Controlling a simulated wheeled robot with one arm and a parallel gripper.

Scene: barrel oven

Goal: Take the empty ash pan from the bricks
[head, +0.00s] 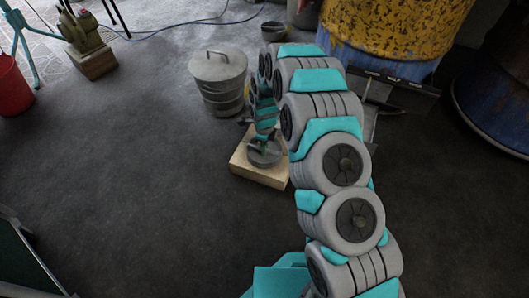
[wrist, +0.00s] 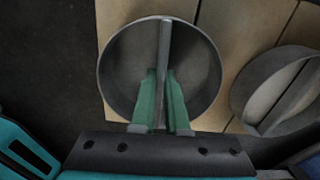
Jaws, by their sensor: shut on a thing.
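A round grey pan (wrist: 103,72) with a straight bar across its top fills the middle of the wrist view. Its inside looks bare. My gripper (wrist: 161,72) has its green fingers on both sides of the bar, shut on it. The pan is over pale tan bricks (wrist: 238,20); I cannot tell whether it touches them. A second round grey pan (wrist: 244,108) with a bar stands to the right on the bricks, cut off by the frame edge. In the head view, the bricks (head: 240,167) lie on the floor, with my gripper (head: 262,142) above them, partly hidden by my arm.
A lidded metal bin (head: 218,85) stands behind the bricks. A small dark bowl (head: 273,31) is farther back. A large yellow and blue barrel (head: 395,30) on a stand is at the back right. A red bucket (head: 12,90) is far left.

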